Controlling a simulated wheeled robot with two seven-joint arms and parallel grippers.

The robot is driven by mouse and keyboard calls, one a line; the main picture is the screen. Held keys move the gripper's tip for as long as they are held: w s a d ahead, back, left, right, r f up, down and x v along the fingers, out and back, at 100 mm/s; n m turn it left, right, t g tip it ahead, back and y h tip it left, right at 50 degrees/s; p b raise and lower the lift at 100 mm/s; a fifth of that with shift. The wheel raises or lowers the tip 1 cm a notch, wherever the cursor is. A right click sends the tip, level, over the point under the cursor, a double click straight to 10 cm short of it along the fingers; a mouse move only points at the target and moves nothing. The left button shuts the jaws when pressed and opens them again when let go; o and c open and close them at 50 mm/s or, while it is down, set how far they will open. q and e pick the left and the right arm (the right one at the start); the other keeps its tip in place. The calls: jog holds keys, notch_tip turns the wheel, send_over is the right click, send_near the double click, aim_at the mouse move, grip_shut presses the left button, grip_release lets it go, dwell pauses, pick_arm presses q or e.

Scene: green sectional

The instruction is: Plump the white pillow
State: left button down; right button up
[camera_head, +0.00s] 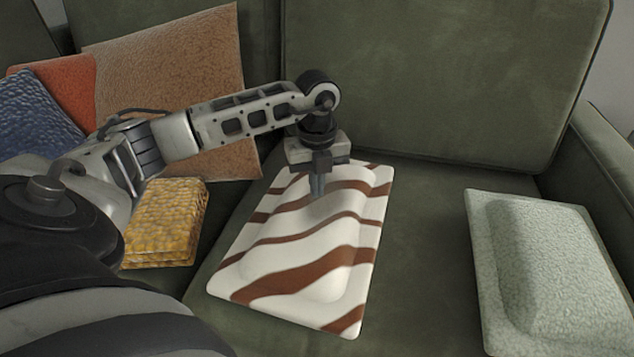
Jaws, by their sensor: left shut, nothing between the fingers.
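A white pillow with wavy brown stripes (318,262) lies flat on the green seat in the middle of the head view, with a raised middle. My left gripper (317,192) points down over its far part, fingers shut and empty. The fingertips are at or just above its surface; I cannot tell whether they touch. The gripper hides a little of the pillow's far edge. A pale grey-green textured pillow (555,270) lies at the right, apart from the gripper. My right gripper is not in view.
The green sofa's backrest (430,80) rises behind, and its armrest (605,165) is at the right. A brown cushion (205,60), a blue one (35,115) and a yellow knobbly one (165,225) are at the left, near my left arm. Bare seat (425,260) lies between the striped and pale pillows.

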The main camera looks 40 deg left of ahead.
pick_arm(q)
jog(key=shift+f, duration=0.15)
jog(key=shift+f+b, duration=0.45)
jog(key=shift+f, duration=0.05)
jog(key=shift+f, duration=0.2)
dwell(0.9)
jog(key=shift+s, duration=0.1)
jog(key=shift+r+p, duration=0.6)
jog(key=shift+p, duration=0.25)
jog(key=shift+r, duration=0.15)
